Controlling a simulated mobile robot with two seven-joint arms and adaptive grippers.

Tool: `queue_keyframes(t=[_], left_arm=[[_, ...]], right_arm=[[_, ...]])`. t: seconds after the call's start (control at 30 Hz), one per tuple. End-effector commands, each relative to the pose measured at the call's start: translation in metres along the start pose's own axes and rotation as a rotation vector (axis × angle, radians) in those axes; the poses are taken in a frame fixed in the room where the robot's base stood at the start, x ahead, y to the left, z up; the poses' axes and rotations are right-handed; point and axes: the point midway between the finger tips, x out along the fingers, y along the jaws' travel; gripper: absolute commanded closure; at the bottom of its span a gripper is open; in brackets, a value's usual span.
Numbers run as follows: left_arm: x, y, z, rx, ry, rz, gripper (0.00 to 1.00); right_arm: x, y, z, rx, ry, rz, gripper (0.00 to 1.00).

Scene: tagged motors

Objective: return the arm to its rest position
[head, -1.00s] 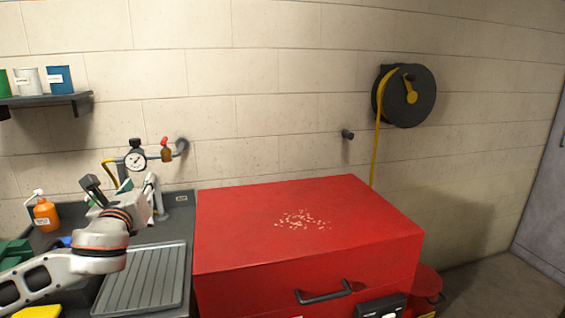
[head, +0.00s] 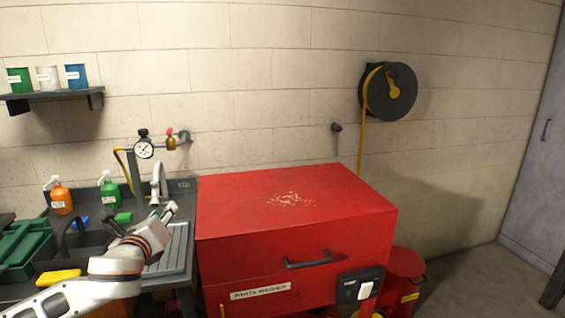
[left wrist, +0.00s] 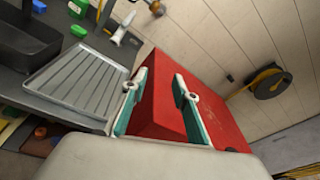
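My left gripper (head: 143,224) is in the lower left of the head view, over the sink counter and in front of the ribbed drainboard (head: 180,248). In the left wrist view its two fingers (left wrist: 160,103) stand apart with nothing between them. Behind them lie the red parts washer (left wrist: 165,100) and the drainboard (left wrist: 75,80). The gripper looks clear of both. My right gripper is in neither view.
The red parts washer (head: 300,205) with its shut lid stands right of the sink. Orange (head: 61,197) and green (head: 110,192) spray bottles, a gauge (head: 144,149) and a tap stand at the back. A red bin (head: 404,275) stands on the floor at right.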

Motion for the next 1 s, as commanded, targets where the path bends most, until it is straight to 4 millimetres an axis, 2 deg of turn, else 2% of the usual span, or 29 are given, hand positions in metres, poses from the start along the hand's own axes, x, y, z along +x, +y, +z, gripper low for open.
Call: queue_keyframes(t=[0.03, 0.13, 0.27, 0.4, 0.57, 0.8, 1.0], left_arm=[[-0.002, 0.000, -0.025, -0.062, 0.043, -0.008, 0.71], [-0.007, 0.000, -0.070, -0.209, 0.125, -0.020, 0.71], [-0.022, 0.003, -0.139, -0.454, 0.246, -0.014, 0.71], [-0.046, 0.011, -0.208, -0.746, 0.364, 0.026, 0.71], [-0.081, 0.029, -0.279, -1.085, 0.462, 0.115, 0.71], [-0.147, 0.074, -0.365, -1.587, 0.508, 0.315, 0.71], [-0.215, 0.128, -0.421, -1.973, 0.435, 0.514, 0.71]], right_arm=[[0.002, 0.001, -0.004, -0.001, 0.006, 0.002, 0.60], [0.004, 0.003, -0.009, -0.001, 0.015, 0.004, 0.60], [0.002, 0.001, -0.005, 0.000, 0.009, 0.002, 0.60], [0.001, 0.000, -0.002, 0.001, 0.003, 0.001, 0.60], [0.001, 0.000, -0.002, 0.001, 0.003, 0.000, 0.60], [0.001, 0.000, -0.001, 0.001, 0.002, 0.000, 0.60], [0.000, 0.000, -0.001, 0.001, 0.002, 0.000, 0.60]])
